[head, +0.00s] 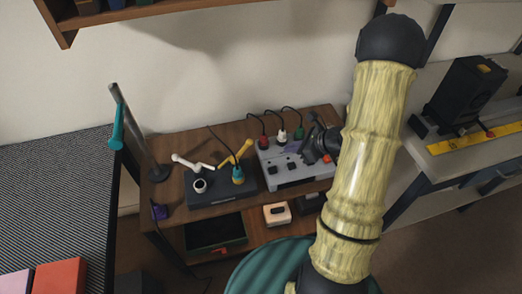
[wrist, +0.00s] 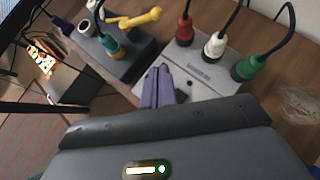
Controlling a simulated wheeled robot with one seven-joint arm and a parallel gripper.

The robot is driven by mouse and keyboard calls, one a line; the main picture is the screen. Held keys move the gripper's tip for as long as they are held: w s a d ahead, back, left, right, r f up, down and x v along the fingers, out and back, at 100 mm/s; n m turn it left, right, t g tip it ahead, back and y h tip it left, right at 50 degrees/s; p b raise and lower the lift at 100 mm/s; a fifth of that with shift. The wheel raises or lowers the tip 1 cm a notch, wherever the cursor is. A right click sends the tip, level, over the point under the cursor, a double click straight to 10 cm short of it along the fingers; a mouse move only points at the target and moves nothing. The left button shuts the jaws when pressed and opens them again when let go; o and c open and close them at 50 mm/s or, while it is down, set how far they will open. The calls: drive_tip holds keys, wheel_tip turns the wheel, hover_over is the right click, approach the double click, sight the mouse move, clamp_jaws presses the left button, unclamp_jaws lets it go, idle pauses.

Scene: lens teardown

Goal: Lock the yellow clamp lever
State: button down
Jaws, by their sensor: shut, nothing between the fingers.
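The yellow clamp lever (head: 239,153) sits on the back right of a dark block (head: 222,190) on the wooden bench. In the wrist view the yellow lever (wrist: 140,18) is at the upper left, slanting, its far part near the frame's top. My gripper (head: 291,146) is over the grey box, to the right of the lever and apart from it. Its purple fingers in the wrist view (wrist: 158,88) are together with nothing between them. A cable with a teal and yellow plug (head: 238,174) stands on the block, in front of the yellow lever.
A white lever (head: 190,162) and white ring (head: 200,185) are on the block's left. Red (head: 263,140), white (head: 282,135) and green (head: 299,132) plugs with cables rise from the grey box (head: 270,160). A dark post (head: 137,130) stands at the bench's left end.

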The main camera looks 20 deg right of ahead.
drive_tip(key=shift+d, duration=0.15)
drive_tip(key=shift+w+f, duration=0.1)
drive_tip(key=x, duration=1)
drive_tip(key=shift+w, duration=0.1)
drive_tip(key=shift+w+a+r, duration=0.2)
drive_tip(key=shift+w+a, duration=0.25)
drive_tip(key=shift+a, duration=0.05)
drive_tip(key=shift+w+a+r, duration=0.25)
drive_tip(key=shift+w+a, duration=0.2)
drive_tip(key=shift+a, duration=0.05)
drive_tip(key=shift+w+a, duration=0.35)
drive_tip(key=shift+w, duration=0.05)
drive_tip(key=shift+r+p, duration=0.1)
drive_tip(key=shift+p, duration=0.2)
